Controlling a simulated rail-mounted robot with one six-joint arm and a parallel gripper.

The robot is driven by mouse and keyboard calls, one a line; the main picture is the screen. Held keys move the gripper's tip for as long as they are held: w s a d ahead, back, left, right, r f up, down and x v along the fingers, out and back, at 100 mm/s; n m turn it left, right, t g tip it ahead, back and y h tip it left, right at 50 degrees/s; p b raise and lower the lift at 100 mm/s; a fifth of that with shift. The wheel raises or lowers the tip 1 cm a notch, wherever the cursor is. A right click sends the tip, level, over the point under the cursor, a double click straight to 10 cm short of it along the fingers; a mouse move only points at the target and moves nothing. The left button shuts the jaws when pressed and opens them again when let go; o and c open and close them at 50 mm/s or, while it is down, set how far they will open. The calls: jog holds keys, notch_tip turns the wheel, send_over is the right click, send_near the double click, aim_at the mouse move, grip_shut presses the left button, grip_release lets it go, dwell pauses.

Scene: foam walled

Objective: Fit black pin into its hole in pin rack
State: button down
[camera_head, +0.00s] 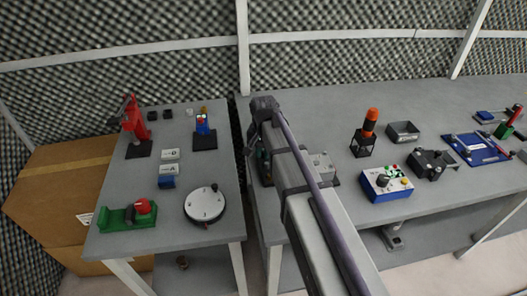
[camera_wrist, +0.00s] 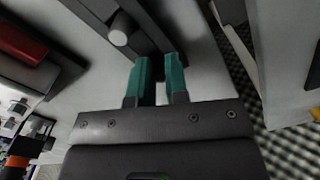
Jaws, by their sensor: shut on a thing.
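My gripper (camera_wrist: 158,66) shows its two teal fingers in the wrist view, shut on a dark thing between them, which fits the black pin (camera_wrist: 160,92); little of it shows. Beyond the fingertips are dark bars with a pale round peg (camera_wrist: 119,34); I cannot tell what they belong to. In the head view my arm crosses the middle and hides most of the gripper and the held pin. A pale grey block (camera_head: 322,164) on a dark base stands just right of the arm, partly hidden; I cannot tell whether it is the pin rack.
The right table holds an orange-topped black holder (camera_head: 369,130), a grey tray (camera_head: 403,131), a blue control box (camera_head: 386,184) and a blue board (camera_head: 476,148). The left table holds a red press (camera_head: 134,118), a round white disc (camera_head: 205,204) and a green fixture (camera_head: 127,216). A gap separates the tables.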

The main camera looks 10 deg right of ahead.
jog(key=c, duration=1.1)
grip_release()
jog(key=shift+f, duration=0.1)
jog(key=shift+o, duration=0.2)
notch_tip(320, 180, up, 11)
jog(key=p, duration=1.1)
jog(key=shift+f, duration=0.1)
